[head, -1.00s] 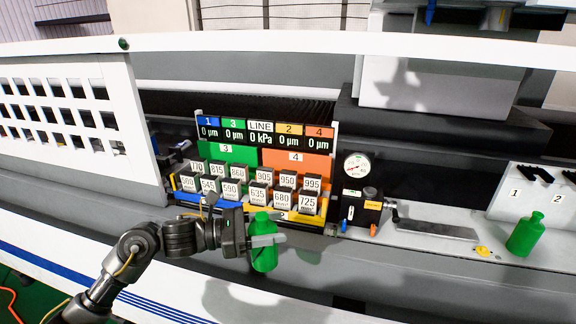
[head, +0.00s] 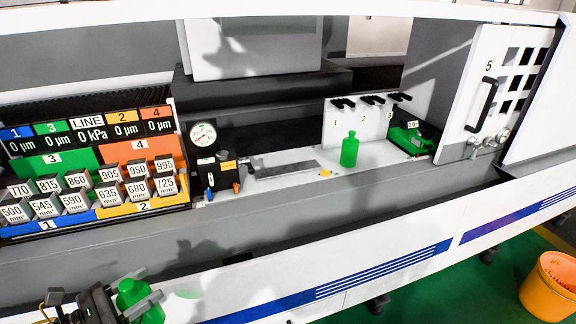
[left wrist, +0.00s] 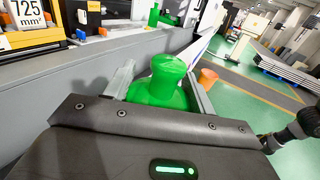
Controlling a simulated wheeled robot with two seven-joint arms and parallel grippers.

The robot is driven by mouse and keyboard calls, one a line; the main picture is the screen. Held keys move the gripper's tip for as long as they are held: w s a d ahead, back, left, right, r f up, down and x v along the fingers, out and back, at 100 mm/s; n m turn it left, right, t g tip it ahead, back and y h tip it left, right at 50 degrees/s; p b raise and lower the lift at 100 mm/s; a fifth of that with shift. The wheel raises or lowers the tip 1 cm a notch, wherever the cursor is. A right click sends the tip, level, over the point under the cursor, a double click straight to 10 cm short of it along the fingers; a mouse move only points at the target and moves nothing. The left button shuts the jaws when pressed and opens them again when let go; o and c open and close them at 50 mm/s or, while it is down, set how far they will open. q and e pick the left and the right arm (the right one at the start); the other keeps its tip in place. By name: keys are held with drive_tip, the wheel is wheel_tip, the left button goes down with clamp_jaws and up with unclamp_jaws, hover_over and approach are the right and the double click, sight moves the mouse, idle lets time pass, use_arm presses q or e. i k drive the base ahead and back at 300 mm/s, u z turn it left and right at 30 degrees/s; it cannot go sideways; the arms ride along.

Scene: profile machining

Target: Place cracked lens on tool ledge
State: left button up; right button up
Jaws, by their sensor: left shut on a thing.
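My left gripper (head: 116,296) is at the bottom left of the head view, shut on a green bottle (head: 137,300). A second green bottle (head: 349,150) stands upright on the grey ledge (head: 290,185) inside the machine, in front of a white panel with hooks marked 1, 2 and 3 (head: 362,118). I cannot make out a cracked lens in these views. My right gripper is not in view.
A rack of numbered blocks (head: 90,195) is at the left, with a dial gauge (head: 203,134) beside it. A flat grey plate (head: 286,169) and a small yellow piece (head: 325,173) lie on the ledge. A green device (head: 410,138) is at its right. An orange bucket (head: 549,287) stands on the floor.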

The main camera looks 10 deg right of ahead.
sight(390, 155)
drive_tip(key=z, duration=0.45)
drive_tip(key=k, duration=1.15)
drive_tip(key=z, duration=1.05)
drive_tip(key=i, duration=0.95)
drive_tip(key=z, duration=0.8)
drive_tip(key=i, duration=1.55)
drive_tip(key=u, duration=0.85)
drive_tip(key=i, duration=1)
drive_tip(key=u, duration=0.95)
